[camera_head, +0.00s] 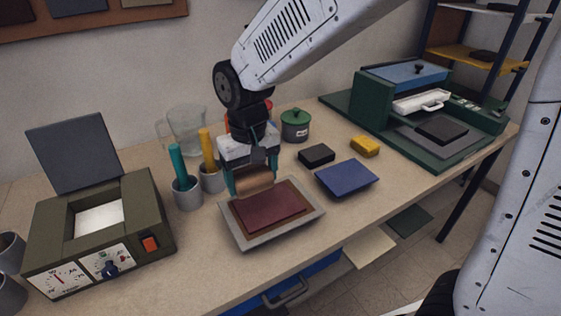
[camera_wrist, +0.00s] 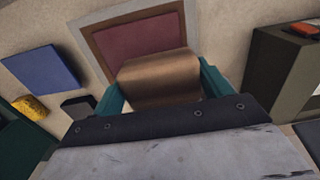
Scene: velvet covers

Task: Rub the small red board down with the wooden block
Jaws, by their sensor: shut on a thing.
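The small red board (camera_head: 270,208) lies flat in a shallow grey tray (camera_head: 240,242) near the front of the bench, with a brown border around it. It also shows in the wrist view (camera_wrist: 135,42). My gripper (camera_head: 254,184) is at the tray's back left edge with its teal fingers pointing down. It is shut on the wooden block (camera_wrist: 160,78), a brown piece with a rounded face. In the head view the block (camera_head: 254,180) overlaps the back edge of the tray. I cannot tell whether it touches the board.
A blue board (camera_head: 347,178), a black block (camera_head: 316,155) and a yellow block (camera_head: 365,146) lie to the right. Cups with teal and yellow-handled tools (camera_head: 187,193) stand left, beside an olive box with dials (camera_head: 100,235). A green pot (camera_head: 295,126) and glass jug (camera_head: 187,130) stand behind.

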